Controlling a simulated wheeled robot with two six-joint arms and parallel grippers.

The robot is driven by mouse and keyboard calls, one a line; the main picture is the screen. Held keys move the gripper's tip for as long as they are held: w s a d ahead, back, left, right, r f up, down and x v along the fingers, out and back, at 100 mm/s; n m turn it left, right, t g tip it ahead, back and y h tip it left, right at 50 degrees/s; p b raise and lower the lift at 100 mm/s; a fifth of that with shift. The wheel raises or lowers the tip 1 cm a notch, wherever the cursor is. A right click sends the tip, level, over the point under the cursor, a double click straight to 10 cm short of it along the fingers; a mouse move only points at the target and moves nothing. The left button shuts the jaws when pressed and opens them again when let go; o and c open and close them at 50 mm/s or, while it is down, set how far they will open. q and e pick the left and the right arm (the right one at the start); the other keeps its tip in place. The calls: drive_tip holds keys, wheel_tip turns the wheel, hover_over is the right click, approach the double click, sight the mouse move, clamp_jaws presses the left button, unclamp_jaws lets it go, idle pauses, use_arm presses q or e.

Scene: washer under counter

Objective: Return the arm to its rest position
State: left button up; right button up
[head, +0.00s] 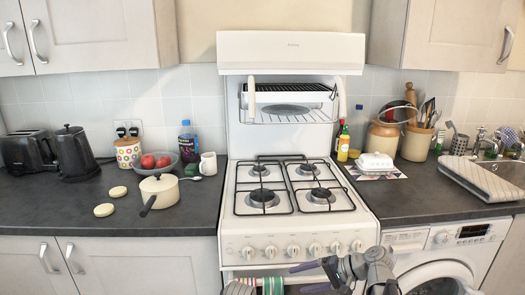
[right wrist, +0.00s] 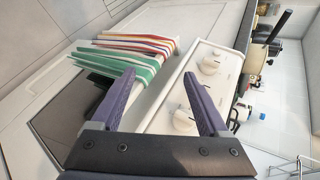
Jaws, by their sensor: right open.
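My right gripper (head: 297,278) is in front of the cooker's lower front, at the bottom of the head view. Its two purple fingers point left and stand apart. In the right wrist view, the gripper (right wrist: 160,75) is open, with nothing between its fingers. It faces the cooker front, near a striped towel (right wrist: 150,45) and white knobs (right wrist: 208,67).
The white cooker (head: 234,238) stands between dark counters. The washing machine (head: 408,262) is under the right counter, close to my right arm. A pan (head: 160,190) sits on the left counter. The striped towel (head: 272,286) hangs low on the cooker front.

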use_arm(q)
wheel_tip(320, 180, up, 15)
drive_tip(key=p, duration=1.3)
drive_tip(key=shift+r, duration=0.15)
use_arm(e)
drive_tip(key=s+a+r+n+g+h, duration=0.2)
drive_tip(key=s+a+n+h, duration=0.2)
drive_tip(key=s+h, duration=0.2)
drive_tip(key=s+a+r+n+g+h, duration=0.2)
drive_tip(key=s+n+h, duration=0.3)
drive_tip(key=s, duration=0.4)
drive_tip(key=shift+s+a+r+h, duration=0.2)
drive_tip(key=shift+a+r+h, duration=0.4)
drive_tip(key=shift+a+r, duration=0.2)
drive_tip(key=shift+a, duration=0.1)
